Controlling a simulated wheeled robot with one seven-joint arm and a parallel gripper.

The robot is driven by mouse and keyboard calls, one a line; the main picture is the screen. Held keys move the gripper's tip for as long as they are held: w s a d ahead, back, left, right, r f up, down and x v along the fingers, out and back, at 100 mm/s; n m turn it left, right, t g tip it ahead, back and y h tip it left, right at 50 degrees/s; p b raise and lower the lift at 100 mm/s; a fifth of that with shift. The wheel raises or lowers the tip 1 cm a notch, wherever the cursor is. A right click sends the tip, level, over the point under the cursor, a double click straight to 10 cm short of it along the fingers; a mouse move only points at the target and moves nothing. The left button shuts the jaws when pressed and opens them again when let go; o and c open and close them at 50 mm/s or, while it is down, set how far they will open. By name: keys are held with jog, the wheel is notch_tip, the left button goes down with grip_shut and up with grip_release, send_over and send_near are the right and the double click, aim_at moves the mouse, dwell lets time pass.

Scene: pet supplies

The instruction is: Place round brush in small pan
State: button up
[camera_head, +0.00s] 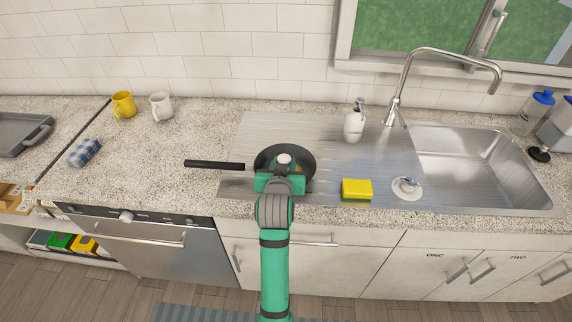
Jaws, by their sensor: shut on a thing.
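The small pan (307,165) is black and round and lies on the steel drainboard, its long dark handle (215,164) pointing left over the counter. My green gripper (284,168) is over the pan and hides much of its inside. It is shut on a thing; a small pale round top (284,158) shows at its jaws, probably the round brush. The lower part of this thing is hidden, so I cannot tell whether it touches the pan.
A yellow-green sponge (357,189) and a white round dish with a small thing on it (407,188) lie to the right. A soap dispenser (354,120) stands behind, beside the faucet (396,100) and sink (470,150). Mugs (123,105) and a checked cloth (85,152) are left.

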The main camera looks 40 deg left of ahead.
jog(key=shift+f, duration=0.45)
jog(key=o, duration=1.1)
jog(key=shift+f, duration=0.15)
jog(key=shift+c, duration=0.2)
jog(key=v, duration=1.2)
jog(key=shift+d, duration=0.1)
